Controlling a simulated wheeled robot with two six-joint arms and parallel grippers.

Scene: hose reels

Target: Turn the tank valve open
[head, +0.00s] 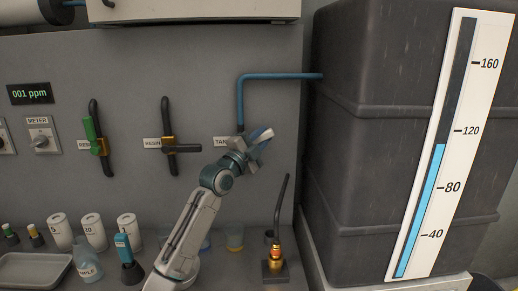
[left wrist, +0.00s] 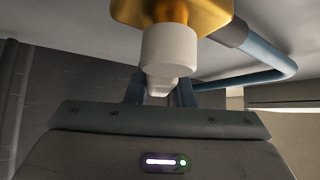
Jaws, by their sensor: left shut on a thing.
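In the left wrist view the valve's brass body (left wrist: 205,12) and white stem (left wrist: 169,50) are close ahead. My left gripper shows there too (left wrist: 160,92), its fingers shut on the narrow end of the white stem. The handle's angle is hard to tell. My right gripper is not in view.
A dark tank (head: 370,150) with a level gauge (head: 433,170) stands right. Bottles, cups and a brass fitting with a black hose (head: 274,262) stand on the bench below. The display reads 001 ppm.

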